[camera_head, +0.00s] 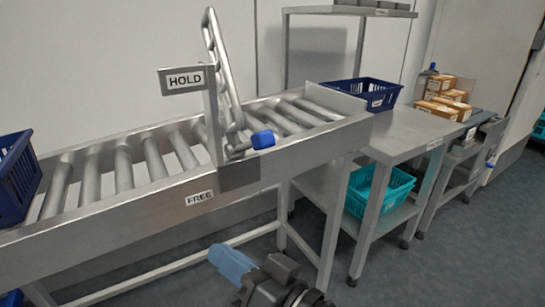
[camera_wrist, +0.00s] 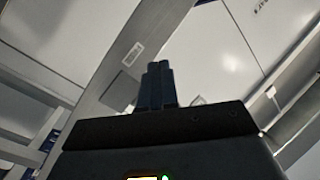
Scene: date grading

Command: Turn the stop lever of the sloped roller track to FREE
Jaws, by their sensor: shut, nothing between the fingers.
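The stop lever's blue knob (camera_head: 263,139) sits above the near side rail of the sloped roller track (camera_head: 120,222), just right of an upright metal post. The lever sticks out to the right, between the HOLD plate (camera_head: 185,80) higher up and the FREE label (camera_head: 199,197) on the rail below. A tall metal bar frame (camera_head: 222,70) stands up across the rollers. My gripper (camera_head: 232,262) is low in front of the track, below and apart from the knob. In the wrist view its dark fingers (camera_wrist: 158,85) are shut and empty; the knob does not show there.
Dark blue baskets stand at the track's left end (camera_head: 18,180) and by its right end (camera_head: 372,95). A metal table (camera_head: 410,132) with a teal basket (camera_head: 378,192) below is at right. In the wrist view, a labelled metal beam (camera_wrist: 118,70) runs diagonally behind the fingers.

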